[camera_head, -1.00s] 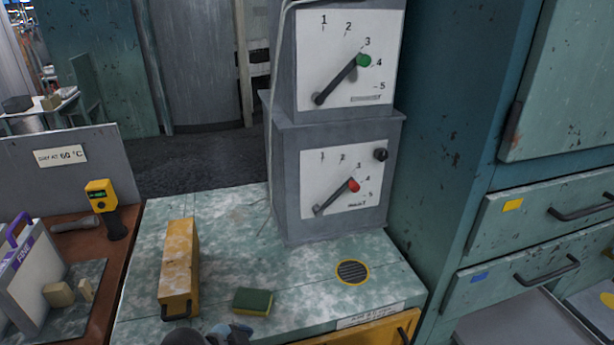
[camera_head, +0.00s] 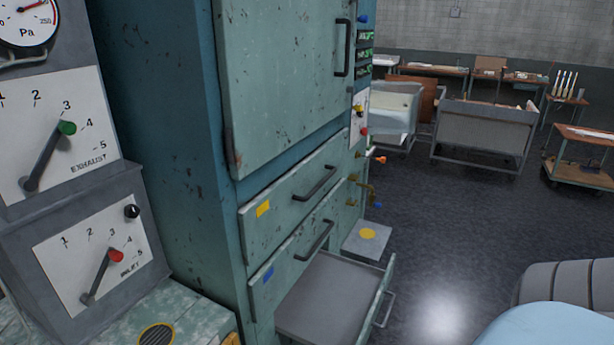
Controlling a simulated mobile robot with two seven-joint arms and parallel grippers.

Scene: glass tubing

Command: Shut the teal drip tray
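The teal drip tray (camera_head: 388,276) is pulled out low on the teal cabinet, below the blue-labelled drawer. Its grey inside is visible and looks empty. A bar handle (camera_head: 385,310) sits on the outside of its front wall, which faces right. The lower part of the tray is cut off by the bottom edge of the picture. Neither gripper shows in the head view now.
A yellow-labelled drawer (camera_head: 290,196) and a blue-labelled drawer (camera_head: 288,264) look shut above the tray. The gauge box (camera_head: 95,225) stands left on a mottled bench (camera_head: 190,312). Dark floor (camera_head: 445,235) right of the tray is clear.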

